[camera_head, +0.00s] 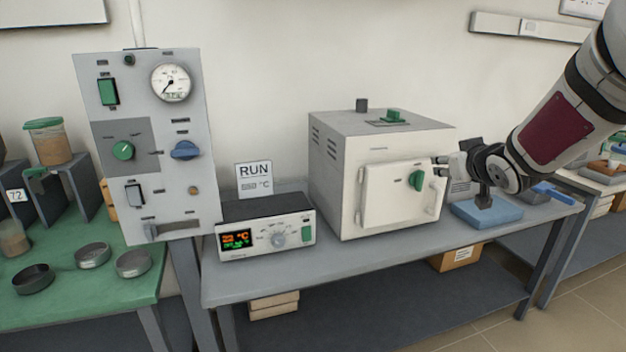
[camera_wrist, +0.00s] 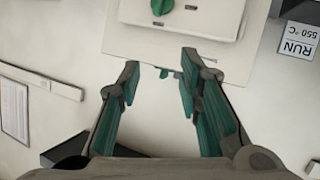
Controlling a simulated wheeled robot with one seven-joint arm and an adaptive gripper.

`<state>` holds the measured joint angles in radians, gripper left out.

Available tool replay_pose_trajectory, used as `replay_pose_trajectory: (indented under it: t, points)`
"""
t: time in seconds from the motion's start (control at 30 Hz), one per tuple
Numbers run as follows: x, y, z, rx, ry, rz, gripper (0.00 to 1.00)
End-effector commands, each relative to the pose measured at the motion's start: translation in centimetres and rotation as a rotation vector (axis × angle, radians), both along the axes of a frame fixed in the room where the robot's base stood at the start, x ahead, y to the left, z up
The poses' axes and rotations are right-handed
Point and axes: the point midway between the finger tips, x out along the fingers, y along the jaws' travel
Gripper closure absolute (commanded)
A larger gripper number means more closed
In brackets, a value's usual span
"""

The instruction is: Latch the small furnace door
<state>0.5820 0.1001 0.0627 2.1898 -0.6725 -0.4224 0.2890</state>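The small furnace (camera_head: 335,180) is a pale box on the grey bench. Its white door (camera_head: 385,200) lies against or very near the front; I cannot tell whether it is fully shut. The green latch handle (camera_head: 416,180) stands roughly upright near the door's right side. The wrist view appears upside down and shows the handle (camera_wrist: 162,5) cut by the top edge. There my gripper (camera_wrist: 160,60) is open, with nothing between its fingers.
A controller box (camera_head: 265,237) and a RUN card (camera_head: 254,178) stand left of the furnace. A tall control panel (camera_head: 150,225) is farther left. A blue block (camera_head: 487,213) lies on the bench to the right, below my arm. The bench front is clear.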

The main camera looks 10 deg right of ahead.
Motion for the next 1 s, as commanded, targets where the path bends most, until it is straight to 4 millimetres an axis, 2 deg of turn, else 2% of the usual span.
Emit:
replay_pose_trajectory:
  t: [0.03, 0.2, 0.4, 0.53, 0.67, 0.77, 1.0]
  points:
    - [1.5, -1.7, -2.3, 0.013, -0.033, 0.022, 0.68]
    - [4.2, -5.2, -6.8, 0.072, -0.178, 0.142, 0.68]
    - [4.4, -7.6, -10.9, 0.163, -0.317, 0.259, 0.68]
    - [4.1, -8.1, -11.9, 0.199, -0.365, 0.300, 0.68]
    - [4.3, -8.2, -12.0, 0.207, -0.381, 0.314, 0.68]
    - [5.4, -7.9, -12.0, 0.207, -0.380, 0.317, 0.68]
    - [9.8, -7.4, -12.1, 0.208, -0.379, 0.315, 0.68]
